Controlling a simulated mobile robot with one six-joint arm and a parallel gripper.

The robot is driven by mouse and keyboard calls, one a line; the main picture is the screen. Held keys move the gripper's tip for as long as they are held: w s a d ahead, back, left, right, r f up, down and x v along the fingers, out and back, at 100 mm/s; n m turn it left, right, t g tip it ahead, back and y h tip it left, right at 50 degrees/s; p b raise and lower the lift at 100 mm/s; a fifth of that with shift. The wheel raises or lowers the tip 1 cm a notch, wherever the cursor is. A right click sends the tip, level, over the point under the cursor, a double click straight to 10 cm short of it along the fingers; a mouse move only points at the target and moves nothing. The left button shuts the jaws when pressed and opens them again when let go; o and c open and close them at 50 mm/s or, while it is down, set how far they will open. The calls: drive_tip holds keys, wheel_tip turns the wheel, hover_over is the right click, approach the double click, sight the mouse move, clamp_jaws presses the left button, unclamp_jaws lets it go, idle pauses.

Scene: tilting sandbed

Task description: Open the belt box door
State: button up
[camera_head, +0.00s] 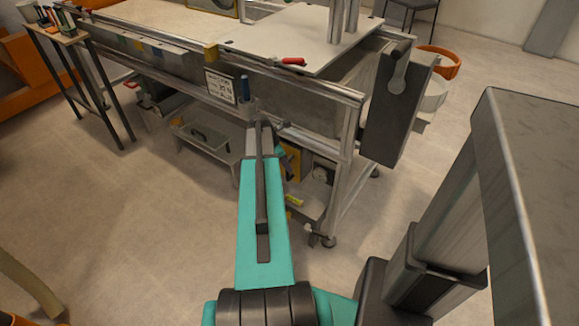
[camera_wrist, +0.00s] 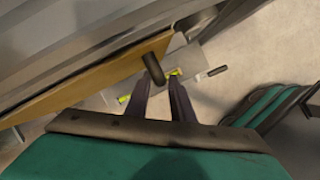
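A flat yellow-tan panel (camera_wrist: 85,82), which looks like the belt box door, runs slantwise across the upper left of the wrist view. A dark rounded handle (camera_wrist: 155,47) stands out near its right end. In the head view, a small yellow panel (camera_head: 290,162) shows under the sandbed, partly hidden by my teal arm, which also hides most of my gripper.
The metal sandbed frame (camera_head: 346,140) stands above and right of my gripper. A dark box (camera_head: 394,112) hangs at its right end. A low grey stool (camera_head: 208,138) stands under the bed. A side table with tools (camera_head: 62,38) is far left.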

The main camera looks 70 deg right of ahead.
drive_tip(key=shift+x, duration=1.35)
